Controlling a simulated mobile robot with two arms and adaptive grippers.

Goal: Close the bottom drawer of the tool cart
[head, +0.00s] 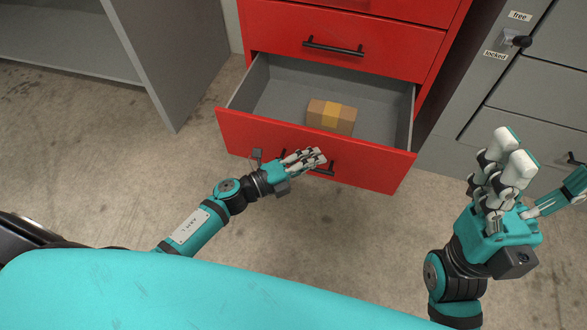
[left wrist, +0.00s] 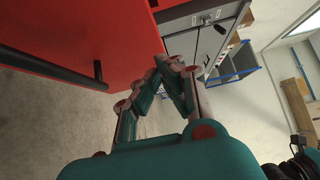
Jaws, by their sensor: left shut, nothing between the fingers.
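The bottom drawer (head: 250,139) of the red tool cart (head: 372,48) stands pulled out, its grey inside showing. A cardboard box with a yellow band (head: 331,115) lies in it. My left gripper (head: 317,158) is shut and empty in front of the drawer's red front, partly covering its black handle (head: 326,172). In the left wrist view the fingertips (left wrist: 166,64) meet close to the red front (left wrist: 100,35); whether they touch it I cannot tell. My right gripper (head: 508,150) is raised at the right, away from the drawer; whether it is open is unclear.
The drawer above, with its black handle (head: 333,47), is shut. A grey cabinet (head: 545,85) with a "free/locked" latch stands right of the cart. A grey shelf unit (head: 165,55) stands to the left. The concrete floor (head: 100,150) in front is clear.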

